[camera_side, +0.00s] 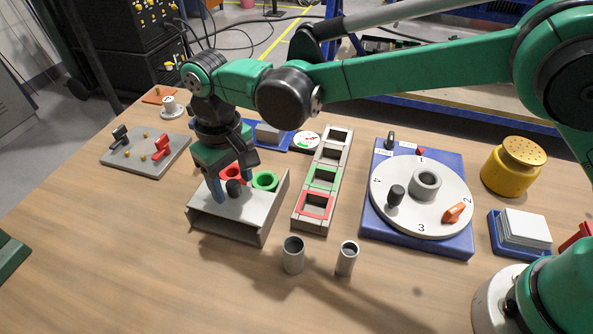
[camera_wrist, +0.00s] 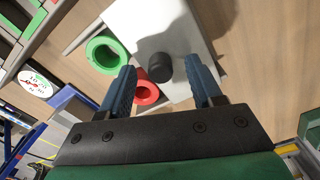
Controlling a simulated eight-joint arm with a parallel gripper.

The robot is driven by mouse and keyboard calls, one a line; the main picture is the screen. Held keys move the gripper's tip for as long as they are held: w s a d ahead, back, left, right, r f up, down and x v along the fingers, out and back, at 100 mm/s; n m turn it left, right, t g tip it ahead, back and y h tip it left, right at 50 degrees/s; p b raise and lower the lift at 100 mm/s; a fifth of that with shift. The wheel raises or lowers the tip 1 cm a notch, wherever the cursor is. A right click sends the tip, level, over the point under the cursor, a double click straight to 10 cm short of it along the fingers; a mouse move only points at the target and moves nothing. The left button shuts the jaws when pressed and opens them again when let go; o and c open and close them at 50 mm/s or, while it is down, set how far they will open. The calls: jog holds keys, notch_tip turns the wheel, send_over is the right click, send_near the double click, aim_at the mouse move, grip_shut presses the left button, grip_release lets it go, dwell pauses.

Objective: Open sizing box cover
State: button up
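The grey sizing box (camera_side: 226,228) stands on the table below my gripper, its near side open. Its flat cover (camera_side: 258,207) has a black knob (camera_side: 233,188) on top. In the wrist view the cover (camera_wrist: 130,18) looks pale, with the knob (camera_wrist: 159,68) upright on it. A red ring (camera_wrist: 146,92) and a green ring (camera_wrist: 107,54) show beside the cover, partly uncovered. My gripper (camera_side: 231,180) is open over the box. In the wrist view its blue fingers (camera_wrist: 160,65) stand on either side of the knob, with a visible gap to each finger.
A block with square framed slots (camera_side: 322,178) stands just right of the box. Farther right is a numbered white dial (camera_side: 420,195) on a blue base. Two grey tubes (camera_side: 293,255) stand in front. A plate with levers (camera_side: 147,155) lies at left. The front-left table is clear.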

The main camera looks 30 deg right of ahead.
aim_at(234, 181)
jog(key=shift+r, duration=2.85)
jog(key=shift+d, duration=0.1)
jog(key=d+r+m+t, duration=0.1)
jog(key=d+r, duration=0.1)
jog(key=d, duration=0.3)
jog(key=d+r+t, duration=0.1)
jog(key=d+r, duration=0.2)
jog(key=d, duration=0.1)
jog(key=s+d+f+m+t, duration=0.1)
jog(key=s+d+t, duration=0.1)
jog(key=s+d, duration=0.3)
jog(key=s+d+f+m+t, duration=0.1)
jog(key=s+d, duration=0.4)
jog(key=d, duration=0.6)
jog(key=shift+d+f+m+t, duration=0.25)
jog(key=shift+d+m+t, duration=0.1)
jog(key=shift+m+t, duration=0.6)
